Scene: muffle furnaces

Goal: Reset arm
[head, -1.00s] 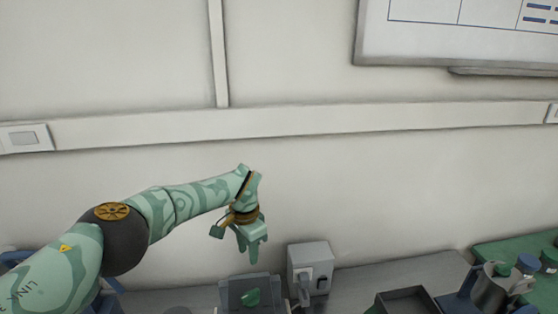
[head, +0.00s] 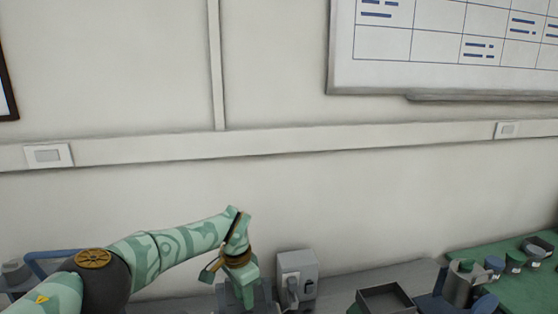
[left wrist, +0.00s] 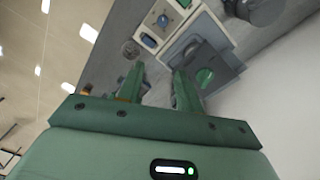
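My left arm, patterned in light green, reaches in from the lower left of the head view. Its gripper (head: 238,298) points down at the bottom of that view, in front of a grey stand that it largely hides. In the left wrist view the two green fingers (left wrist: 158,78) are apart, with nothing seen between them. That view also shows a grey device with a green piece (left wrist: 205,77) beyond the right finger. Whether the finger touches it I cannot tell. My right gripper is in neither view.
A grey box (head: 297,268) stands right of my gripper. A dark open tray (head: 384,299), a metal pot (head: 456,288) and a green mat with small containers (head: 520,290) lie further right. The wall behind carries a rail (head: 300,138) and a whiteboard (head: 440,60); the air before it is clear.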

